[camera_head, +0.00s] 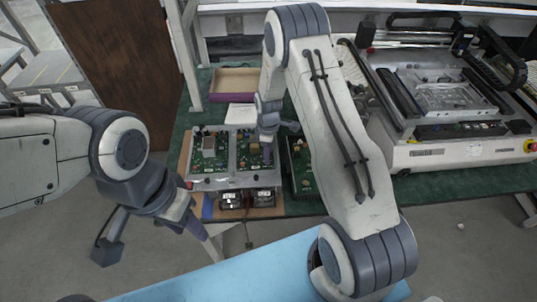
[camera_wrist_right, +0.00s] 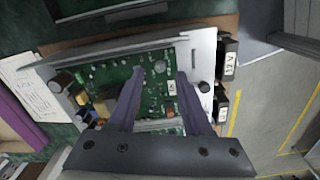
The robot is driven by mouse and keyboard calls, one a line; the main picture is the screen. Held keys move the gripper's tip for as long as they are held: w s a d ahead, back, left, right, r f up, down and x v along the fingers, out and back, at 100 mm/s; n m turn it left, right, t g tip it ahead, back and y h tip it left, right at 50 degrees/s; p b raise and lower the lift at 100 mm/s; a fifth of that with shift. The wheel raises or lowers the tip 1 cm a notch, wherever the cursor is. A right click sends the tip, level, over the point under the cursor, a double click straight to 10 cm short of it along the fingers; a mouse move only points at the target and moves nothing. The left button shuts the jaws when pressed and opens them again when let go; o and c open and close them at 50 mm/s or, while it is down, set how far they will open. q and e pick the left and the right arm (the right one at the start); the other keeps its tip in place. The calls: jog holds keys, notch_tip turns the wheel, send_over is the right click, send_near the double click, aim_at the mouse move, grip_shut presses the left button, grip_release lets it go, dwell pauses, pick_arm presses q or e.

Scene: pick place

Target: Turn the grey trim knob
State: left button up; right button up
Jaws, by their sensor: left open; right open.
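A metal fixture (camera_head: 237,181) holds green circuit boards at the table's front edge; one green board (camera_wrist_right: 152,90) fills the middle of the right wrist view. My right gripper (camera_wrist_right: 160,76) is open above this board, with its two purple fingers apart and nothing between them but the board below. A small round grey part (camera_wrist_right: 161,67) shows on the board between the fingertips. A dark round knob (camera_wrist_right: 204,87) sits on the plate beside the right finger. I cannot tell for sure which is the trim knob. My left gripper (camera_head: 200,229) is open and empty, low in front of the table.
Another green board (camera_head: 300,165) lies to the right. A large machine (camera_head: 450,153) stands at the right.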

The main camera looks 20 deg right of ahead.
jog(key=shift+f, duration=1.45)
jog(key=shift+c, duration=0.3)
grip_shut()
